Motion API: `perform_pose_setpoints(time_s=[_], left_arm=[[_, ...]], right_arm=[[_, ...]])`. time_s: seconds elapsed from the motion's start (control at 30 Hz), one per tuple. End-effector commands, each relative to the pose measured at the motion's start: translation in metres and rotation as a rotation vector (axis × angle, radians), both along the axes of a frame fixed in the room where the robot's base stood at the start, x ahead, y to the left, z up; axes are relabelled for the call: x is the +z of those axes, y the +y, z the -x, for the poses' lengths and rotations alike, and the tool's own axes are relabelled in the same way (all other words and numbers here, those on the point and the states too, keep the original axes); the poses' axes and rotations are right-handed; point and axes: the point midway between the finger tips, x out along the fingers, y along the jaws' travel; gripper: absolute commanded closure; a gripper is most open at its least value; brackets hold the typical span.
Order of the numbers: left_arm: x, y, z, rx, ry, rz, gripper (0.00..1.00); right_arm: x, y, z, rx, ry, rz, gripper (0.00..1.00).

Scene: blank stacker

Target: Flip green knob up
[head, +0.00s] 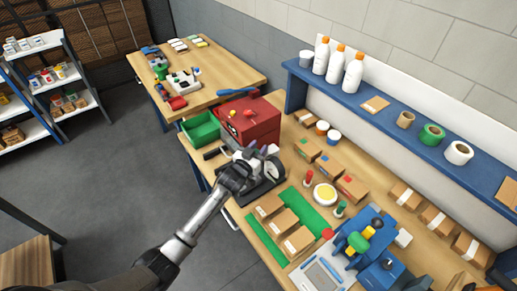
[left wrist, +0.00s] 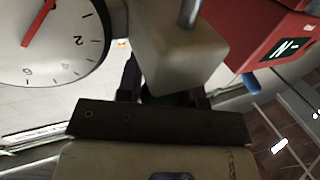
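A round green knob (head: 357,242) sits on the blue device (head: 372,228) at the lower right, with a yellow part beside it. I cannot tell which is meant. My left gripper (head: 240,172) is away from both, at a grey machine with a white dial (head: 270,168). In the left wrist view the dial (left wrist: 50,45) with its red needle is close at left, and a grey block (left wrist: 178,50) fills the space before the dark fingers. Their opening is hard to make out. My right gripper is not seen.
A red box (head: 250,122) with small knobs and a green bin (head: 201,129) stand behind the gripper. Cardboard boxes lie on a green mat (head: 259,230). A blue shelf (head: 400,125) with bottles and tape rolls runs along the wall.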

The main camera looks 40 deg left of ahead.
Motion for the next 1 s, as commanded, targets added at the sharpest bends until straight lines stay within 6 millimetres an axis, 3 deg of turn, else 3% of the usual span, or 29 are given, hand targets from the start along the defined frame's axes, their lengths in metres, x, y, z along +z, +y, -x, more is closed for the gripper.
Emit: perform_pose_setpoints(time_s=[0.3,0.57,1.0], left_arm=[[0.000,0.000,0.000,0.000,0.000,0.000,0.99],[0.004,0.000,0.000,0.000,0.000,0.000,1.00],[0.056,0.000,0.000,0.000,0.001,0.000,1.00]], right_arm=[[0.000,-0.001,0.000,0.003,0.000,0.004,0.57],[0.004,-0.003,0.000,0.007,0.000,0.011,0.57],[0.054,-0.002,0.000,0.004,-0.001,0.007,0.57]])
